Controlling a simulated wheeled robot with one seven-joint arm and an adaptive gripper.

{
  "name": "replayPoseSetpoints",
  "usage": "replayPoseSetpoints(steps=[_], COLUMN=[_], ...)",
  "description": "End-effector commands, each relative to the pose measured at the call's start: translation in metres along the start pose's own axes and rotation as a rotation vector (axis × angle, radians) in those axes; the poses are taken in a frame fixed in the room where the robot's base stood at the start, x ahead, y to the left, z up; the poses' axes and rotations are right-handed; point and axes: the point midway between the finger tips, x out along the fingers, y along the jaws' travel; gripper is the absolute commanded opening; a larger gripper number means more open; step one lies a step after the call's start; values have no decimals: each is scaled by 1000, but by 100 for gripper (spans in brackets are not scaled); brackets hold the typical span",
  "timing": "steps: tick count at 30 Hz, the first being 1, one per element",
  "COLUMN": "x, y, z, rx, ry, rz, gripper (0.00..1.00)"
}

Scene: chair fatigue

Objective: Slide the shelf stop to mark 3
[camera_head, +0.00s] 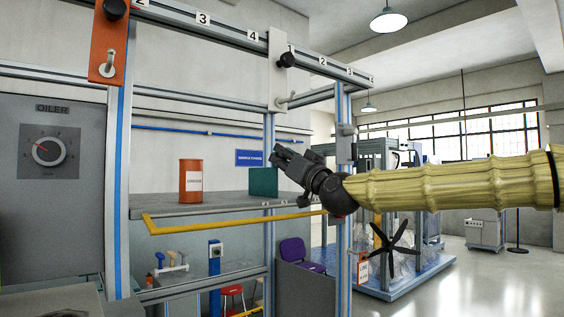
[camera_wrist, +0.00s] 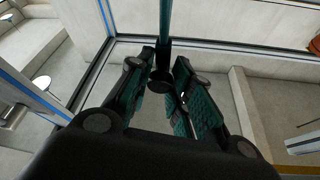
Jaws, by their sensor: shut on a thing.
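A teal block (camera_head: 263,182), which looks like the shelf stop, stands upright at the right end of the grey shelf (camera_head: 218,206). My gripper (camera_head: 280,158) is just right of and above it. In the wrist view a thin teal upright (camera_wrist: 166,22) with a black knob (camera_wrist: 160,88) at its lower end lies between my gripper's teal-padded fingers (camera_wrist: 165,95). The fingers are closed in on it; the exact contact is hidden.
An orange drum (camera_head: 190,181) stands on the shelf left of the block. A yellow bar (camera_head: 240,223) runs along the shelf front. An orange plate (camera_head: 106,50) and a white plate (camera_head: 277,75) with levers hang on the upper rail. A metal post (camera_head: 342,240) stands near my wrist.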

Motion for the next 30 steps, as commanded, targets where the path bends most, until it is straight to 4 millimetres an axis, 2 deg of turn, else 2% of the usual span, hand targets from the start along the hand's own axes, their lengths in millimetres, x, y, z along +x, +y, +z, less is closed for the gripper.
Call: replayPoseSetpoints(steps=[5, 6, 9, 20, 25, 30], x=[0, 0, 0, -3, -20, -51], y=[0, 0, 0, 0, -1, -1], z=[2, 2, 2, 0, 0, -1], rx=[0, 0, 0, 0, -1, 0], ry=[-4, -4, -3, -2, -1, -2], rz=[0, 0, 0, 0, -1, -1], gripper=[0, 28, 44, 44, 44, 44])
